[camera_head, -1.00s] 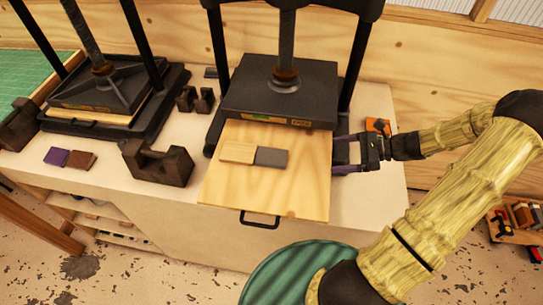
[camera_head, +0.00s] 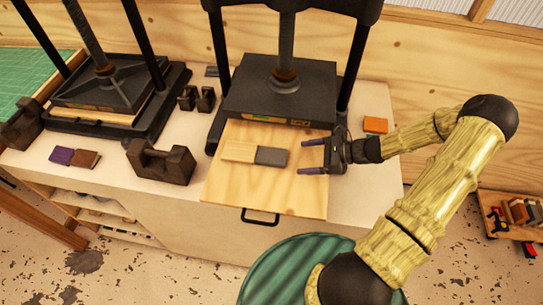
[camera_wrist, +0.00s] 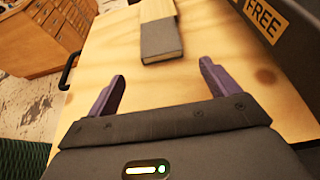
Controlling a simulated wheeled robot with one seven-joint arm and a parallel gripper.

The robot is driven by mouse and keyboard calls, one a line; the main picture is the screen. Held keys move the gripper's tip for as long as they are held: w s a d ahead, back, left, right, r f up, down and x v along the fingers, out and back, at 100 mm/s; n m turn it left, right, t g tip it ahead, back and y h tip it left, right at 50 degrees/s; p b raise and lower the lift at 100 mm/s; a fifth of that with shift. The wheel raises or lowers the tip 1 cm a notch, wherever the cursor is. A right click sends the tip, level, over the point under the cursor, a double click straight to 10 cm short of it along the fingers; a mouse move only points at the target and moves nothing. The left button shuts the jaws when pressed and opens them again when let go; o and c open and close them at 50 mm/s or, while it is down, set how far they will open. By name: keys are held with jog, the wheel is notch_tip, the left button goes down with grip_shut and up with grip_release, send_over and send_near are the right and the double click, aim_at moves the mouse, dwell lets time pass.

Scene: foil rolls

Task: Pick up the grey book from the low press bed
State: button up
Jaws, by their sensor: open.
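The grey book (camera_head: 271,156) lies flat on the wooden press bed (camera_head: 262,195), with its left end against a pale wooden book or block (camera_head: 238,151). My gripper (camera_head: 311,157) is over the right side of the bed, its open fingers pointing left toward the grey book, with a gap between. In the wrist view the grey book (camera_wrist: 160,40) lies ahead, beyond and between the two purple fingers of my gripper (camera_wrist: 163,80). Nothing is between the fingers.
The dark press platen (camera_head: 280,92) stands just behind the bed; its edge shows at the wrist view's upper right. An orange block (camera_head: 375,125) lies right of the press. A dark notched block (camera_head: 160,161) and purple and brown books (camera_head: 75,157) lie left.

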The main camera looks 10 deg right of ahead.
aim_at(286, 158)
jog(key=p+x, duration=0.2)
jog(key=x, duration=0.2)
jog(key=shift+w+r, duration=0.15)
jog(key=shift+w+a+f+p, duration=0.15)
jog(key=shift+a+f+p, duration=0.15)
jog(key=shift+a, duration=0.1)
jog(key=c, duration=1.1)
